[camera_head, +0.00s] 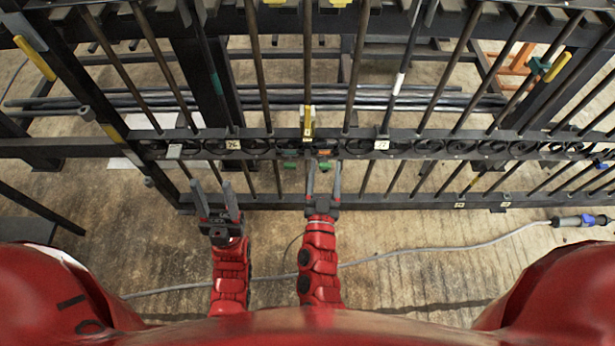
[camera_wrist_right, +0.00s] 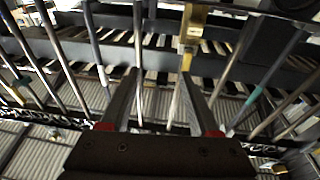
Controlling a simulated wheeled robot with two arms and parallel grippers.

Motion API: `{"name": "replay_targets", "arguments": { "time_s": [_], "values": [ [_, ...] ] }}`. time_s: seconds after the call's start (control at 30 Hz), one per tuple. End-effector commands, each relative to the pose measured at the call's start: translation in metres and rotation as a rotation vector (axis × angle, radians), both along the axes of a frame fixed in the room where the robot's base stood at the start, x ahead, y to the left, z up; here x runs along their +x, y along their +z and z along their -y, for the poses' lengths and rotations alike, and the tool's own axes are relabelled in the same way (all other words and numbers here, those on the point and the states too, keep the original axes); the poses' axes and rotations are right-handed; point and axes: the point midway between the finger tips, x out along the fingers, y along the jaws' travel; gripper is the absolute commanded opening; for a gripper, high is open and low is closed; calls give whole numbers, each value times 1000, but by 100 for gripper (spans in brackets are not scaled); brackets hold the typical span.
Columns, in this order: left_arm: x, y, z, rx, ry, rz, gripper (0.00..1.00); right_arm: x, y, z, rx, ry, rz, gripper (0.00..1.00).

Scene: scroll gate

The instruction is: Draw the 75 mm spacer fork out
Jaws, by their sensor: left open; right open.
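I cannot make out for certain which piece is the 75 mm spacer fork. Small orange (camera_head: 324,152) and green (camera_head: 290,153) pieces sit at the gate's scroll rail, just beyond my right gripper. My right gripper (camera_head: 323,178) is open and empty, its fingers pointing at the rail; whether it touches anything there is unclear. In the right wrist view its fingers (camera_wrist_right: 160,95) stand apart, with gate bars behind them. My left gripper (camera_head: 212,195) is open and empty, short of the rail and left of the right gripper.
The dark gate (camera_head: 440,148) with upright bars and scrolls spans the view. A brass piece (camera_head: 308,122) is on a middle bar; it also shows in the wrist view (camera_wrist_right: 193,25). Numbered tags (camera_head: 233,144) sit on the rail. A grey cable (camera_head: 440,248) crosses the floor.

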Motion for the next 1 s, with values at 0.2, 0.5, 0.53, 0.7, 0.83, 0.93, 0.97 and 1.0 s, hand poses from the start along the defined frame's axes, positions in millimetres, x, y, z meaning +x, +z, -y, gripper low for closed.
{"name": "replay_targets", "arguments": {
  "time_s": [0.2,0.5,0.53,0.7,0.83,0.93,0.97,1.0],
  "values": [
    [0,4,0,0,0,0,50,-4,-28,-44,-2,99,-157,62],
    [0,-12,0,0,0,0,50,23,-31,-44,-3,99,-156,62],
    [0,-14,0,0,0,0,50,27,-31,-44,-3,98,-156,62],
    [0,-23,0,0,0,0,50,50,-31,-44,-2,99,-156,62],
    [0,-30,0,0,0,0,50,67,-31,-44,-2,97,-156,62],
    [0,-35,0,0,0,0,50,80,-31,-44,-3,98,-156,62],
    [0,-36,0,0,0,0,50,84,-31,-44,-3,99,-156,62],
    [0,-36,0,0,0,0,50,90,-29,-44,-4,100,-156,62]
  ]
}}
